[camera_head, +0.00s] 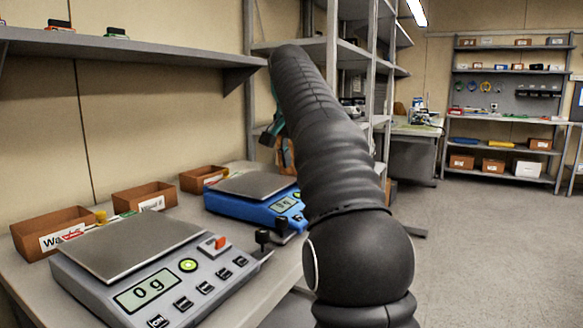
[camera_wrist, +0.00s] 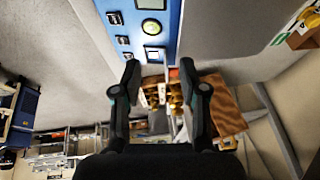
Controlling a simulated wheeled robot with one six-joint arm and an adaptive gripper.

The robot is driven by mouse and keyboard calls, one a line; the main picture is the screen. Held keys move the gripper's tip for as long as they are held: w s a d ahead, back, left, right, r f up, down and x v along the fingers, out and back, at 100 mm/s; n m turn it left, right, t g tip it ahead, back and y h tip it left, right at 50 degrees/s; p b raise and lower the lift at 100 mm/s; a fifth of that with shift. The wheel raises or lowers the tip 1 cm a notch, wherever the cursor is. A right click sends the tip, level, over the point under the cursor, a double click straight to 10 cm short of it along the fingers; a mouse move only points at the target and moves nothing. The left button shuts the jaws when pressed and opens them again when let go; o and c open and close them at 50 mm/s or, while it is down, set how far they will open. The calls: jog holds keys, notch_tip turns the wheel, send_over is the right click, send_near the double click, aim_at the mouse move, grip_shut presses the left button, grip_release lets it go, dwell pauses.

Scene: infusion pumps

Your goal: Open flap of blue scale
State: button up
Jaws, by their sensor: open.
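The blue scale (camera_head: 240,210) stands on the bench behind the grey scale, with its metal plate (camera_head: 257,186) on top. My arm hides its right part in the head view. In the wrist view its blue front panel (camera_wrist: 165,12) is at the top, with a round lit button (camera_wrist: 151,28) and several square buttons. My gripper (camera_wrist: 158,73) is open and empty, its fingertips near the panel's lower edge in that picture. I cannot tell whether they touch it. I cannot clearly make out the flap. In the head view my arm mostly hides the gripper.
A grey scale (camera_head: 190,278) reading 0 g stands in front on the bench. Cardboard bins (camera_head: 145,197) line the wall behind the scales. A wall shelf (camera_head: 150,48) hangs above. The floor (camera_head: 490,235) to the right is clear.

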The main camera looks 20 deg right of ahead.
jog(key=s+a, duration=0.3)
jog(key=s, duration=0.2)
jog(key=shift+s+a, duration=0.2)
jog(key=shift+a, duration=0.05)
dwell(0.4)
